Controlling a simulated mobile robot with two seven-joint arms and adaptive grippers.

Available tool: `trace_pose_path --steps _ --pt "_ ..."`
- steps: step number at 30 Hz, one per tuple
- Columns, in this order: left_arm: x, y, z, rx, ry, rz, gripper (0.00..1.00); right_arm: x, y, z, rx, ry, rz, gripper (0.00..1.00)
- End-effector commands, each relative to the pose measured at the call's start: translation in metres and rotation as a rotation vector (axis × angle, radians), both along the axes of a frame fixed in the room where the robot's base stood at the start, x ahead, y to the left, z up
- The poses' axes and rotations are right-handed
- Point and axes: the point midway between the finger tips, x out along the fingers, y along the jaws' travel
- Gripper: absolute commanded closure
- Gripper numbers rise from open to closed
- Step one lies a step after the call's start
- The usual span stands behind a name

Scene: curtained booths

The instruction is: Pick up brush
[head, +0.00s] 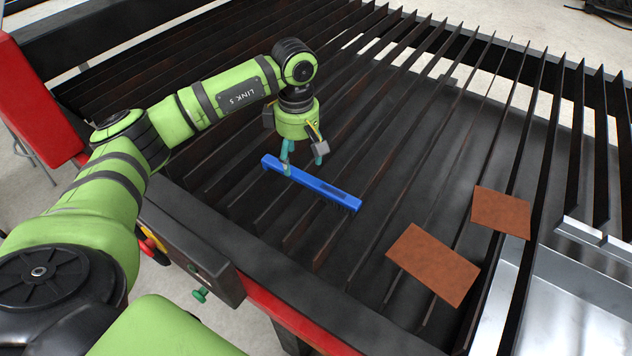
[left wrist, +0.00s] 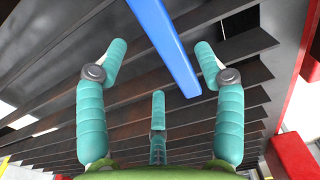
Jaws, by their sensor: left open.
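A blue brush (head: 325,193) with dark bristles lies across the slats of the black slatted table. Its blue handle also shows in the left wrist view (left wrist: 168,45), running from the top edge down to between the fingertips. My left gripper (head: 303,160) is over the left end of the brush, its teal fingers pointing down. In the left wrist view its fingers (left wrist: 160,62) are spread apart with the handle end between them and no finger closed on it. Whether a finger touches the brush I cannot tell. My right gripper is not in view.
Two rusty brown plates (head: 433,264) (head: 501,212) lie on the slats to the right of the brush. A silver metal tray (head: 580,290) is at the lower right. The table's dark front rail (head: 240,240) runs along the near side. Tall thin slats have gaps between them.

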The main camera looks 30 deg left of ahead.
Motion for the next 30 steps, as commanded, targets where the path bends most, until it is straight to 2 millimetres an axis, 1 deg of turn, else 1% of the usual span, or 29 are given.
trace_pose_path --steps 2,6,10,13,19,20,21,23,24,25,30 --pt "-0.002 -0.001 -0.007 0.000 0.003 0.000 0.31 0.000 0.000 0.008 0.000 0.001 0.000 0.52" --pt "-0.006 -0.002 -0.028 -0.002 0.005 -0.001 0.31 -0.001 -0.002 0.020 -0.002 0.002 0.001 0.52" --pt "-0.005 -0.003 -0.046 -0.004 0.001 0.000 0.31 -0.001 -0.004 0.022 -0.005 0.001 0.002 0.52" --pt "-0.004 -0.003 -0.052 -0.004 0.000 0.000 0.31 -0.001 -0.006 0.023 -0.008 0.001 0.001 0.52" --pt "-0.004 -0.003 -0.053 -0.004 -0.002 -0.001 0.31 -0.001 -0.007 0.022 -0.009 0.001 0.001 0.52" --pt "-0.004 -0.003 -0.053 -0.004 -0.002 -0.001 0.39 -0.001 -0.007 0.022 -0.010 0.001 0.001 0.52" --pt "-0.004 -0.003 -0.053 -0.004 -0.002 -0.001 0.55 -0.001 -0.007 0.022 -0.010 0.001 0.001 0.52" --pt "-0.004 -0.003 -0.052 -0.004 -0.002 -0.001 0.79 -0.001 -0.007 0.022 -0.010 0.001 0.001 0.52" --pt "-0.004 -0.003 -0.052 -0.004 -0.002 -0.001 0.95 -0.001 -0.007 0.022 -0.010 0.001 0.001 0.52" --pt "-0.004 -0.003 -0.052 -0.004 -0.002 -0.001 1.00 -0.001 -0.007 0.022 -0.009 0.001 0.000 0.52" --pt "-0.004 -0.003 -0.052 -0.005 -0.002 -0.001 1.00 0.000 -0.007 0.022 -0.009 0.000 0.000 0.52"
